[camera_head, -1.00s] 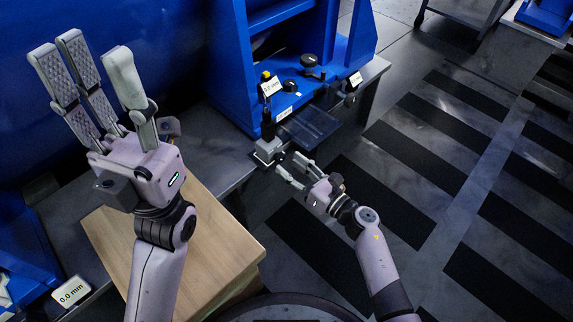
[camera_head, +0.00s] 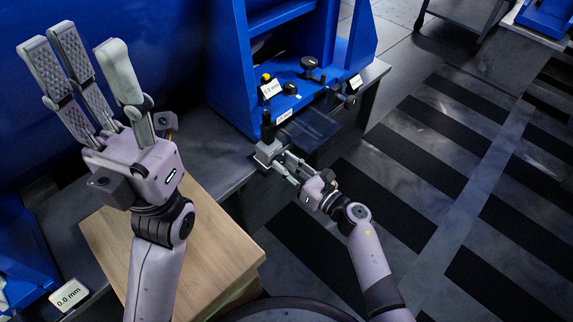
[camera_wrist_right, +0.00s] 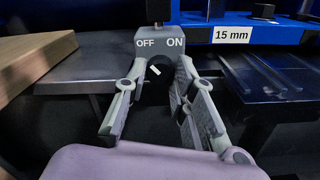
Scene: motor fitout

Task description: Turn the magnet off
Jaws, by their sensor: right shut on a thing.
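The magnet is a small grey block (camera_head: 266,151) at the front edge of the blue machine's bench. In the right wrist view its face (camera_wrist_right: 160,44) reads OFF on the left and ON on the right. Below the words is a dark round knob (camera_wrist_right: 153,71) with a short white mark that slants from upper left to lower right. My right gripper (camera_head: 280,161) is at the magnet's front, its fingers on either side of the knob and shut on it; it also shows in the wrist view (camera_wrist_right: 155,86). My left gripper (camera_head: 84,62) is raised, open and empty, far from the magnet.
A blue machine frame (camera_head: 240,70) with black knobs stands behind the magnet. A clear plate (camera_head: 308,128) is right of it. A wooden block (camera_head: 215,240) stands below my left arm. A 0.0 mm display (camera_head: 69,295) is at lower left. The striped floor at right is open.

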